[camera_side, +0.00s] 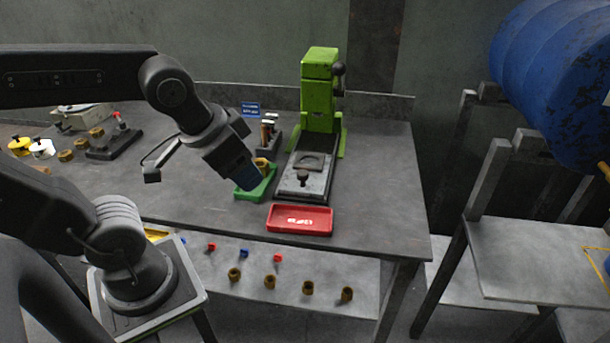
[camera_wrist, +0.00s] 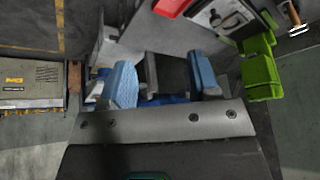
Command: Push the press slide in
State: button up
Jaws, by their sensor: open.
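The green press (camera_side: 320,92) stands toward the back of the grey workbench; it also shows at the upper right of the wrist view (camera_wrist: 262,76). Its slide (camera_side: 310,163), a grey plate with a round seat and a black knob (camera_side: 303,178), lies on the rail in front of the press, out from under the head. My gripper (camera_side: 243,174) is left of the slide, above a green tray (camera_side: 262,188), apart from the knob. Its blue fingers are spread with nothing held between them in the wrist view (camera_wrist: 163,82). Exact height above the tray cannot be told.
A red tray (camera_side: 288,229) lies in front of the slide near the bench edge. A holder with upright pieces (camera_side: 268,137) stands left of the press. Brass parts (camera_side: 66,156) lie far left. Bare bench (camera_side: 385,185) is clear right of the slide.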

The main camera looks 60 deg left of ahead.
aim_at(311, 157)
jog(key=w+a+f+y, duration=0.1)
jog(key=w+f, duration=0.1)
jog(key=w+f+m+g+y, duration=0.1)
jog(key=f, duration=0.1)
jog(key=w+a+f+m+y, duration=0.1)
jog(key=w+f+y, duration=0.1)
jog(key=shift+w+a+f+g, duration=0.1)
jog(key=shift+w+a+g, duration=0.2)
jog(key=shift+a+g, duration=0.1)
jog(key=c, duration=0.6)
jog(key=w+f+m+y, duration=0.1)
jog(key=w+f, duration=0.1)
jog(key=w+f+m+t+y, duration=0.1)
jog(key=w+f+m, duration=0.1)
jog(key=w, duration=0.1)
jog(key=w+f+m, duration=0.2)
jog(key=f, duration=0.1)
jog(key=shift+w+d+t+y, duration=0.15)
jog(key=shift+t+y, duration=0.15)
jog(key=shift+y, duration=0.1)
grip_shut()
jog(key=x, duration=0.9)
jog(key=shift+w+f, duration=0.15)
jog(key=w+a, duration=0.2)
jog(key=a, duration=0.1)
jog(key=shift+f, duration=0.25)
jog(key=shift+w+a, duration=0.3)
jog(key=shift+a, duration=0.15)
